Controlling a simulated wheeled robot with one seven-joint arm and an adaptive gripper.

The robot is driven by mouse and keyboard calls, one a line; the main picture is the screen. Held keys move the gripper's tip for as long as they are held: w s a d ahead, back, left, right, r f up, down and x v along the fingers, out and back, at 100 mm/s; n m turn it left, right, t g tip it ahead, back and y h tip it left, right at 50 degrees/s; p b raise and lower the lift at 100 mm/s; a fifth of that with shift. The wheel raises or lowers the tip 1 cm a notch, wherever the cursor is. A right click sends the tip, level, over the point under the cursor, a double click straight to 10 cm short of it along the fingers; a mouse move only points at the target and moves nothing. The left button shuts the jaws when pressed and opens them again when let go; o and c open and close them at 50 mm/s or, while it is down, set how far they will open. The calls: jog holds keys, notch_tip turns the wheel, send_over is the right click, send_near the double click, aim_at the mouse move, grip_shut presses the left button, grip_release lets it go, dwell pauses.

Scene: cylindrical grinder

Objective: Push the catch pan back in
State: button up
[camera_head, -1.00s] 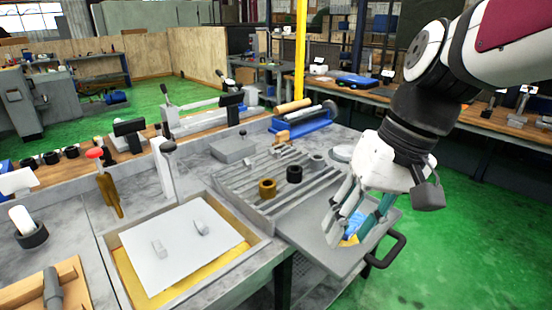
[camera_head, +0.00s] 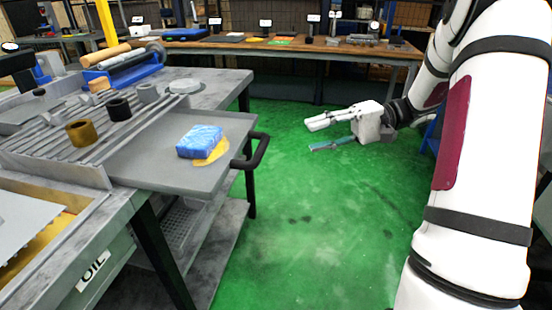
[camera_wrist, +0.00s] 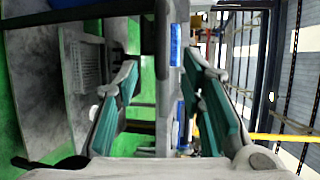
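The catch pan (camera_head: 140,160) is a flat grey tray. It sticks out from the right end of the ribbed machine bed, with a black bar handle (camera_head: 262,150) on its outer edge. A blue block (camera_head: 200,140) lies in it, partly over a yellow patch (camera_head: 218,153). My gripper (camera_head: 312,137) is to the right of the handle, over the green floor, apart from the pan. Its fingers point left toward the pan. In the wrist view my gripper (camera_wrist: 160,62) has its two teal fingers spread, with nothing held between them.
The bed holds a brass ring (camera_head: 80,132), a black ring (camera_head: 118,109) and a grey ring (camera_head: 148,92). Under the pan are a table leg (camera_head: 165,250) and a lower shelf. A wooden bench (camera_head: 300,45) runs along the back. The green floor (camera_head: 320,220) right of the pan is clear.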

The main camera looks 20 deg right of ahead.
aim_at(261, 147)
jog(key=b+x, duration=0.2)
jog(key=x, duration=1.1)
jog(key=shift+w+a+f, duration=0.1)
jog(key=shift+a, duration=0.15)
grip_shut()
